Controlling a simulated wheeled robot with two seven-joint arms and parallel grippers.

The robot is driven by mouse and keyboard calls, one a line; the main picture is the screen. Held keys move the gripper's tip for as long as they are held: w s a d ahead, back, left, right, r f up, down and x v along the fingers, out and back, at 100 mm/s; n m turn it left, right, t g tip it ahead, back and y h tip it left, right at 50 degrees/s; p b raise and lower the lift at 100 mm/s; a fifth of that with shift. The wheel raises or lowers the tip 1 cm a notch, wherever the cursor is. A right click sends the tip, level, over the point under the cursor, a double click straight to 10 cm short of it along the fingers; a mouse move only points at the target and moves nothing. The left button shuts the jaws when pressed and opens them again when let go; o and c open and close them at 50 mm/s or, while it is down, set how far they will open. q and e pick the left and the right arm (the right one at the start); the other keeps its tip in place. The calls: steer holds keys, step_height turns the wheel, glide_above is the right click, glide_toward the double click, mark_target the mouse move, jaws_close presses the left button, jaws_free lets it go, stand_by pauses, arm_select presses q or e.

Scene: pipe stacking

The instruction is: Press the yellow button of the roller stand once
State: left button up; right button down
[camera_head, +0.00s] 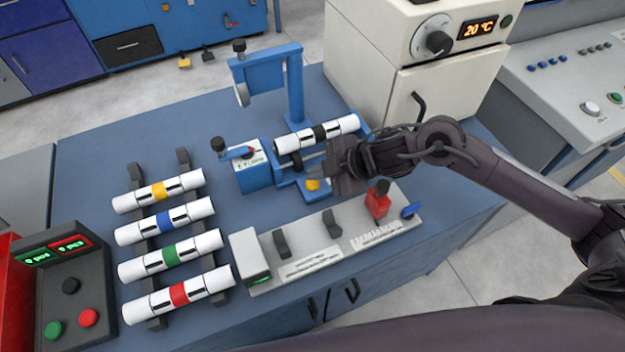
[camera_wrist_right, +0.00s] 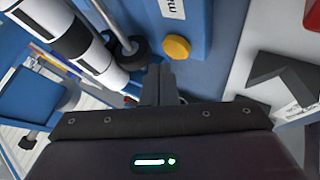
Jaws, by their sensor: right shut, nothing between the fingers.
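The yellow button (camera_head: 313,184) sits on a low blue base at the front of the blue roller stand (camera_head: 295,88). It also shows in the right wrist view (camera_wrist_right: 177,47), just beyond my fingertips. A white pipe with a black band (camera_head: 345,124) lies on the stand behind the button. My right gripper (camera_head: 318,172) is shut and empty, close beside the button and in front of the pipe. In the right wrist view its closed fingers (camera_wrist_right: 160,82) show a gap in the picture to the button; contact is not visible. My left gripper is not in view.
A rack holds white pipes with yellow, blue, green and red bands (camera_head: 178,292) at left. A grey fixture (camera_head: 308,262) with a red knob (camera_head: 378,200) stands in front of the button. A white oven (camera_head: 365,75) stands behind. A black-knobbed lever (camera_head: 218,145) is left of the stand.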

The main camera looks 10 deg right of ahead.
mark_target(317, 183)
steer(key=shift+f, duration=0.1)
stand_by(0.7)
steer(key=shift+f, duration=0.35)
steer(key=shift+f+b, duration=0.45)
stand_by(0.8)
steer(key=shift+r, duration=0.1)
steer(key=shift+r+p, duration=0.8)
steer(key=shift+p, duration=0.15)
step_height(317, 183, up, 5)
steer(key=p, duration=0.5)
